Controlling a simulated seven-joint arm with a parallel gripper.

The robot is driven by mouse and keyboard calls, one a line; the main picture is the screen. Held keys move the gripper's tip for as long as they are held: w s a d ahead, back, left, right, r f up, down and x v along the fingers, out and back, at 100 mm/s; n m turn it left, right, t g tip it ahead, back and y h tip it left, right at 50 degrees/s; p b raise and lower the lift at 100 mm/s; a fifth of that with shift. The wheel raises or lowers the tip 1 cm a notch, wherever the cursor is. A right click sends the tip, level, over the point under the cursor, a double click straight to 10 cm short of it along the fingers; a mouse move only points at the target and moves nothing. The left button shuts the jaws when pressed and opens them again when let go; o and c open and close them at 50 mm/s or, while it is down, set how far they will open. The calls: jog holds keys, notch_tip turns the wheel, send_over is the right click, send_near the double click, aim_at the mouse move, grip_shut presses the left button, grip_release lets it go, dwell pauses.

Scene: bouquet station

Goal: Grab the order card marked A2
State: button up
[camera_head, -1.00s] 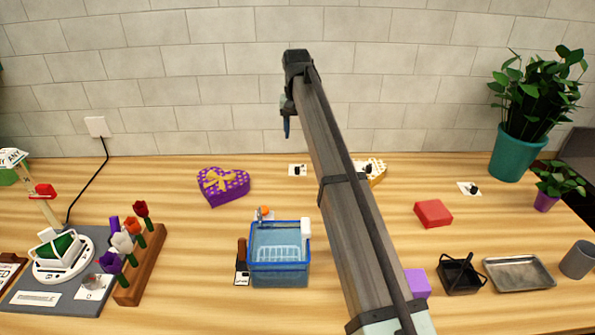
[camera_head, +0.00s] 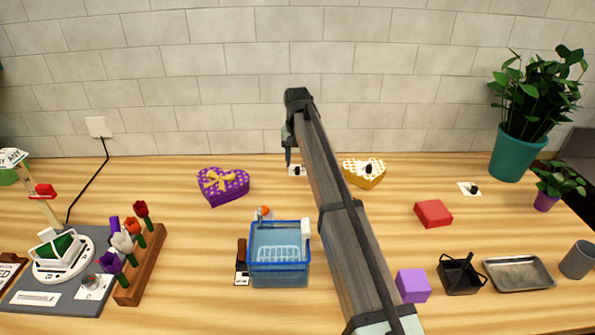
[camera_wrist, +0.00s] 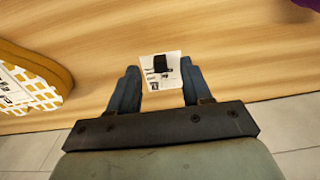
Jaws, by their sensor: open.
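A small white card (camera_head: 297,171) with a black block on it lies on the table near the wall. It also shows in the wrist view (camera_wrist: 172,80), with dark print too small to read, so I cannot tell whether it is A2. My gripper (camera_head: 288,158) is open and empty, just above this card. In the wrist view its two blue fingers (camera_wrist: 160,72) stand on either side of the card and block, apart from the block. Another white card (camera_head: 463,187) with a black block lies at the right; its mark is unreadable.
A yellow heart box (camera_head: 362,179) with a black-knobbed card on it stands right of the gripper, a purple heart box (camera_head: 222,187) left. A blue basket (camera_head: 279,275) is in front. A red box (camera_head: 433,214) lies right. The tiled wall (camera_head: 240,110) is close behind.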

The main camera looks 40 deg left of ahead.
aim_at(298, 168)
jog(key=shift+f, duration=1.6)
jog(key=shift+c, duration=0.4)
grip_shut()
